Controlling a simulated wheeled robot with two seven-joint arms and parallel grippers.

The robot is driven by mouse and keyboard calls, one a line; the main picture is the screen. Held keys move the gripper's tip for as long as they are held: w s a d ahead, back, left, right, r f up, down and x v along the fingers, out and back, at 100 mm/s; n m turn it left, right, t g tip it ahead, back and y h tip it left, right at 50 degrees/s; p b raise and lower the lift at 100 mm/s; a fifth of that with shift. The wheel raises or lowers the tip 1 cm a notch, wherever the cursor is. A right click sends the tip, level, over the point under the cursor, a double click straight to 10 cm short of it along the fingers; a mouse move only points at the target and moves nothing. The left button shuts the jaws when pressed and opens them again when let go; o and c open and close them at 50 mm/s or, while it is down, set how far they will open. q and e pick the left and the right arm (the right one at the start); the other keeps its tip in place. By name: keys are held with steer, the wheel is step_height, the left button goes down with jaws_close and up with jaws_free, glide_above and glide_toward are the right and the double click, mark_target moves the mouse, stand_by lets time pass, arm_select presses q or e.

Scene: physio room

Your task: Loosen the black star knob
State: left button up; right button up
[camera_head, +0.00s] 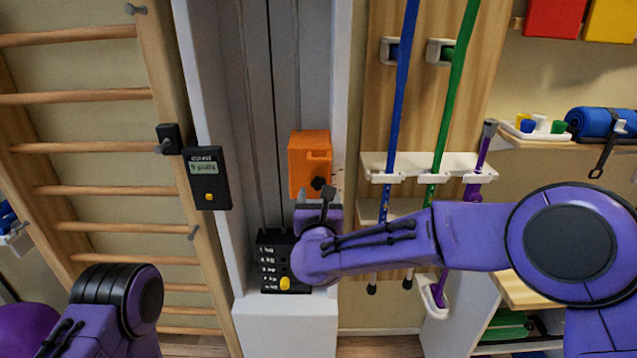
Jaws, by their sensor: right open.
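The black star knob (317,183) sits low on the front of the orange carriage block (309,155) on the grey-white column. My right gripper (317,195) is just below the knob, with its jaws open. A dark finger shows at the knob's lower right. Whether a finger touches the knob cannot be told. My right wrist and forearm come in from the right and hide part of the column below the block. My left arm shows at the lower left, but its gripper is out of view.
A weight stack with a yellow pin (285,283) stands below the block. A small display unit (207,178) hangs left of the column beside wooden wall bars (85,147).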

mark_target(319, 186)
steer(key=w, duration=0.2)
steer(key=shift+w+r+p, duration=0.1)
steer(key=shift+w+p, duration=0.2)
steer(key=shift+w, duration=0.1)
arm_select(q)
steer(key=shift+r, duration=0.65)
arm_select(e)
steer(key=shift+w, duration=0.45)
steer(key=c, duration=1.1)
steer(key=shift+o, duration=0.2)
steer(key=shift+f, duration=0.2)
arm_select(q)
steer(key=shift+f, duration=0.2)
arm_select(e)
steer(key=shift+n+b, duration=0.95)
steer(key=shift+n, duration=0.35)
arm_select(q)
steer(key=shift+f+b, duration=0.65)
steer(key=shift+f, duration=0.75)
arm_select(e)
steer(key=shift+n, duration=2.1)
